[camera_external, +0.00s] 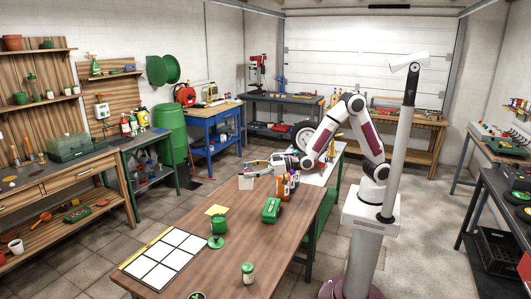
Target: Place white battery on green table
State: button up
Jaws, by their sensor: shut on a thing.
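My gripper (251,172) is above the left long edge of the brown wooden table in the middle, pointing left. It is shut on a small whitish block, the white battery (246,183), which hangs below the fingers. The battery is small in the picture, and I cannot tell whether it touches the table. A green-framed table (332,160) with a pale top stands behind the wooden table, partly hidden by my arm. Another green-framed bench (140,137) with a dark top stands at the left.
The brown wooden table (222,262) bears a green box (271,210), bottles (287,186), a green pot (219,224), a green-lidded jar (248,272) and a white grid board (165,258). A blue workbench (212,110) stands farther back. Open floor lies between the benches.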

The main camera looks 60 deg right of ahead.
jog(key=s+d+r+n+g+y, duration=0.1)
jog(key=s+d+r+n+y, duration=0.1)
jog(key=s+r, duration=1.6)
jog(key=shift+s+d+r+g+y, duration=0.5)
jog(key=shift+d+r, duration=0.55)
jog(key=shift+r, duration=1.25)
jog(key=shift+w+f, duration=0.15)
jog(key=shift+w, duration=0.1)
jog(key=w+a+f+m+t+h, duration=0.1)
jog(key=w+a+f+m+h, duration=0.15)
jog(key=w+f, duration=1.3)
jog(key=f, duration=0.8)
jog(key=w+d+f+t+h, duration=0.1)
jog(key=f, duration=0.9)
jog(key=shift+w+t, duration=0.3)
jog(key=shift+w, duration=0.05)
jog(key=shift+d, duration=0.1)
